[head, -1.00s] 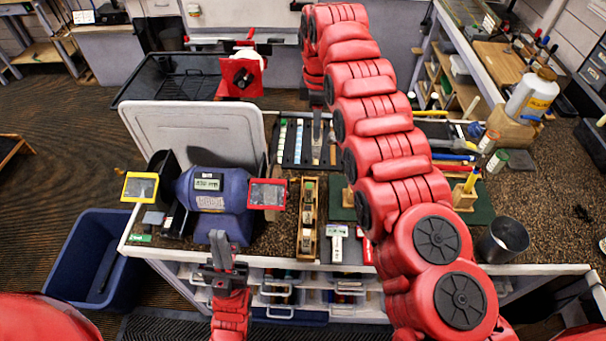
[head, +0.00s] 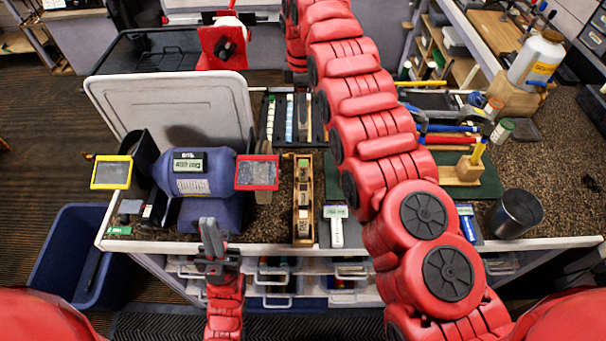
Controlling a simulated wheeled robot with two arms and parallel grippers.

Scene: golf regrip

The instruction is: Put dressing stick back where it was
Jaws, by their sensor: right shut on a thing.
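My right arm reaches over the bench to the back. Its gripper (head: 297,78) is small and mostly hidden, at the back edge of a black slotted tray (head: 266,125). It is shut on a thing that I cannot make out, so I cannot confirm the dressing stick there. The tray holds pale blue and white sticks (head: 289,118); part of it is behind my arm. My left gripper (head: 212,238) points up in front of the bench, left of the middle, away from the tray. I see it edge-on and cannot tell its opening.
A blue bench grinder (head: 195,185) stands at the left before an upright grey lid (head: 170,108). A wooden holder (head: 303,225) and a white tool (head: 337,228) lie near the front edge. A metal cup (head: 516,212) stands at the right. A blue bin (head: 60,255) is on the floor.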

